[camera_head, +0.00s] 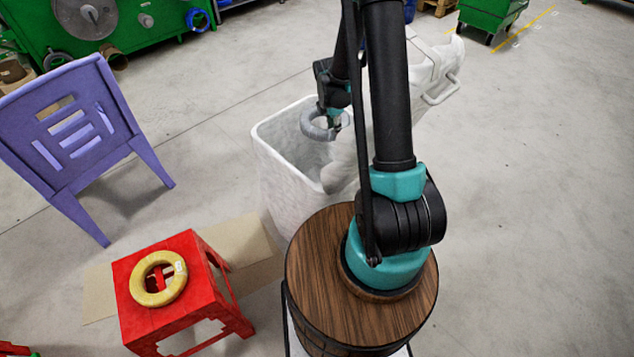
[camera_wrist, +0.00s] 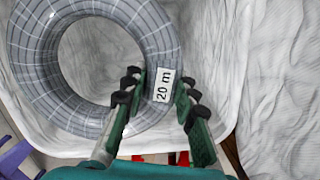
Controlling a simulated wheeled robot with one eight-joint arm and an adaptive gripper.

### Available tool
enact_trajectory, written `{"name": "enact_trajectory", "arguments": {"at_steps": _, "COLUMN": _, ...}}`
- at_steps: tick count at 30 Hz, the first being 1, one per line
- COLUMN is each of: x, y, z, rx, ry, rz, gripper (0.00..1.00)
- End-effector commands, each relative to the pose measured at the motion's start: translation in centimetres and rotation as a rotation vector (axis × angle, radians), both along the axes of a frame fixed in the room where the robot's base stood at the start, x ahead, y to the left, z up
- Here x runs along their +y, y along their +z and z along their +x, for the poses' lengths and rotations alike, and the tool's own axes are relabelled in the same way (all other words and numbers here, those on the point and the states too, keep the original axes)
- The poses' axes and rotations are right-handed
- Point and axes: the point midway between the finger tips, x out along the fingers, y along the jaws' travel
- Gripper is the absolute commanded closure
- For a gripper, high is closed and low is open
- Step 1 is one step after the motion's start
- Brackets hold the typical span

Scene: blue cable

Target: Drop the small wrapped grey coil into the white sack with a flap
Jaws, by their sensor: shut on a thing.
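The grey wrapped coil (camera_head: 312,122) is in my gripper (camera_head: 331,115), held over the open mouth of the white sack (camera_head: 281,178). In the wrist view the coil (camera_wrist: 85,118) fills the upper left, with a "20 m" label near the fingers. My gripper (camera_wrist: 160,100) is shut on the coil's ring, one finger on each side of it. The sack's flap, at the right in the head view, is partly hidden by my arm.
A red stool (camera_head: 165,313) with a yellow coil (camera_head: 143,287) on it stands at the lower left, partly over flat cardboard (camera_head: 245,245). A purple chair (camera_head: 75,125) stands left of the sack. Green equipment (camera_head: 150,40) is at the back. The floor at right is clear.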

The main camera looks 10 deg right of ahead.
Motion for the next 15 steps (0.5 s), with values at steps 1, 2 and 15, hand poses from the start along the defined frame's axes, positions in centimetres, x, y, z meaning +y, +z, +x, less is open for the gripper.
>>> {"name": "enact_trajectory", "arguments": {"at_steps": 1, "x": 0.00, "y": 0.02, "z": 0.01, "rx": 0.000, "ry": 0.000, "rz": 0.000, "gripper": 0.71}}
{"name": "enact_trajectory", "arguments": {"at_steps": 2, "x": 0.00, "y": 0.02, "z": 0.01, "rx": 0.000, "ry": 0.000, "rz": 0.000, "gripper": 0.68}}
{"name": "enact_trajectory", "arguments": {"at_steps": 15, "x": 0.01, "y": 0.03, "z": 0.01, "rx": 0.000, "ry": 0.000, "rz": 0.000, "gripper": 0.48}}
